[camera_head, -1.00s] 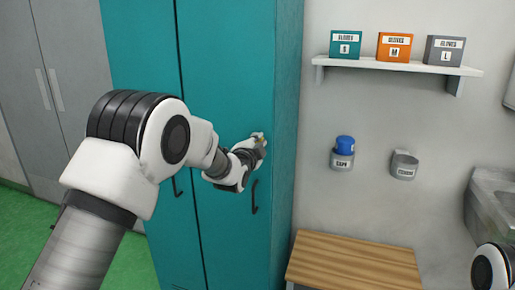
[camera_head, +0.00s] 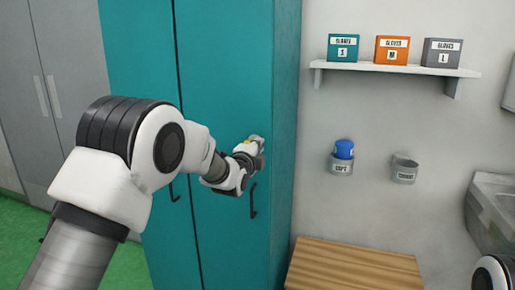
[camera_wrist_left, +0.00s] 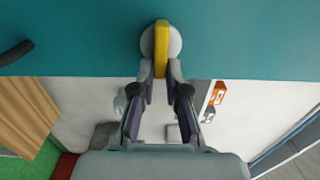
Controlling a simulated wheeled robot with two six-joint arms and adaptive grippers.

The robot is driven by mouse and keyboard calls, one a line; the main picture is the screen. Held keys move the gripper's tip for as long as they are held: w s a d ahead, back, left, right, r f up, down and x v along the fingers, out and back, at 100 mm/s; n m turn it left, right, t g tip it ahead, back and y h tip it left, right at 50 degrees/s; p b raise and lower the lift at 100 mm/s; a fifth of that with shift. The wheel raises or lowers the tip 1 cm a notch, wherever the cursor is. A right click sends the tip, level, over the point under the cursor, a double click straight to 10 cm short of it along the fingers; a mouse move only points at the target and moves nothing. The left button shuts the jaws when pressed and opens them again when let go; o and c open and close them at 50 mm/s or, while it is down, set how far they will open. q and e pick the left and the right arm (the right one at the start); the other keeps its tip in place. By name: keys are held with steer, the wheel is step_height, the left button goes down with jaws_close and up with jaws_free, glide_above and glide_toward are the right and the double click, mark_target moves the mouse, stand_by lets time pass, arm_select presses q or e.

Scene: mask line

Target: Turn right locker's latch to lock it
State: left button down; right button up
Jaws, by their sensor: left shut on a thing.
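The right locker's door (camera_head: 228,75) is teal and stands closed beside the left door. Its latch is a yellow bar (camera_wrist_left: 161,45) on a round light-grey base (camera_wrist_left: 176,42) in the left wrist view. The bar lies in line with my fingers there, pointing towards the gripper. My left gripper (camera_wrist_left: 160,76) is shut on the near end of the yellow bar. In the head view my left gripper (camera_head: 254,147) is at the door's right side, above the black door handle (camera_head: 253,200), and mostly covers the latch. My right gripper is out of view.
A wooden bench (camera_head: 350,265) stands right of the locker. A white shelf (camera_head: 400,69) with glove boxes (camera_head: 392,50) and two wall cups (camera_head: 404,170) are on the wall. A sink (camera_head: 493,212) is at the far right.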

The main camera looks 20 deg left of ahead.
arm_select(q)
steer(key=shift+f, duration=0.1)
steer(key=c, duration=1.2)
jaws_free()
steer(key=s, duration=1.2)
steer(key=shift+a, duration=0.2)
